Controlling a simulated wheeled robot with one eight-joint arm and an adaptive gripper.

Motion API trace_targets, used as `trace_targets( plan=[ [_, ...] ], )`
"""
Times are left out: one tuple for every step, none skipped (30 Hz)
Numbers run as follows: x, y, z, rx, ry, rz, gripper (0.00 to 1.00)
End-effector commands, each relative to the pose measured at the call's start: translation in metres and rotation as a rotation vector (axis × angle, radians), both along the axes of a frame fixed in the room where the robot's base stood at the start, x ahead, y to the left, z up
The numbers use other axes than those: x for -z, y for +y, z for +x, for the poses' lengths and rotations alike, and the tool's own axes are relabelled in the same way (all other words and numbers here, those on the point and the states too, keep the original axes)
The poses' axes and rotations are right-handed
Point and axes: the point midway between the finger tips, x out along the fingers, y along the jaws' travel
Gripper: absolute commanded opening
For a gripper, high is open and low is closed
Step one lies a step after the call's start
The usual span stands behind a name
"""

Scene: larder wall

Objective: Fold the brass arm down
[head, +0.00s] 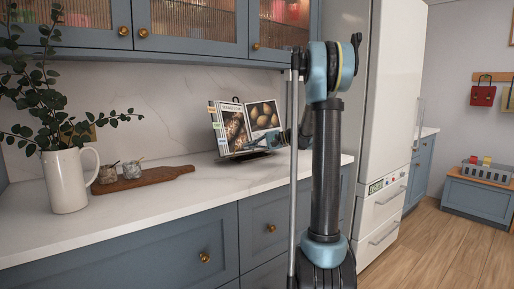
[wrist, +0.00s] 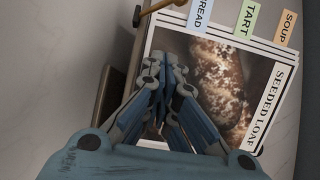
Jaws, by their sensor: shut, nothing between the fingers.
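A cookbook (head: 245,127) stands open on a stand on the counter, with photos of bread and potatoes or rolls and coloured tabs at its left edge. The wrist view shows its "Seeded Loaf" page (wrist: 225,85) close up. A short brass piece (wrist: 158,7), likely the brass arm, crosses the top edge of the wrist view; the rest of it is out of frame, and I cannot make it out in the head view. My gripper (wrist: 166,72) is shut and empty in front of the page's left edge, below the brass piece and apart from it in the picture.
A white jug (head: 64,180) with leafy stems, a wooden board (head: 150,180) and small jars stand on the counter to the left. Wall cabinets (head: 190,25) hang above. A white fridge (head: 395,100) stands right of the counter. Counter between board and book is clear.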

Motion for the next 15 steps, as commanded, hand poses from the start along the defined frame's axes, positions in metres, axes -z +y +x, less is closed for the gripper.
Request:
trace_targets(
  plan=[
    [0.003,0.010,0.001,-0.004,0.000,0.000,0.00],
    [0.004,0.015,0.003,-0.004,0.000,0.000,0.00],
    [0.006,0.021,0.005,-0.003,0.001,0.000,0.00],
    [0.007,0.027,0.006,-0.004,0.001,0.000,0.00],
    [0.009,0.031,0.007,-0.004,0.001,0.000,0.00],
    [0.010,0.038,0.009,-0.003,0.000,0.000,0.00],
    [0.008,0.036,0.004,-0.001,0.000,0.000,0.00],
    [0.007,0.035,-0.001,0.000,0.000,0.000,0.00],
    [0.006,0.034,-0.005,0.001,0.000,0.000,0.00],
    [0.005,0.034,-0.009,0.001,0.000,0.000,0.00],
    [0.004,0.034,-0.012,0.001,0.000,0.000,0.00],
    [0.003,0.034,-0.015,0.001,0.000,0.000,0.00],
    [0.002,0.034,-0.017,0.001,0.000,0.000,0.00],
    [0.001,0.033,-0.019,0.001,0.000,0.000,0.00],
    [0.000,0.033,-0.022,0.000,0.000,-0.001,0.00]
  ],
)
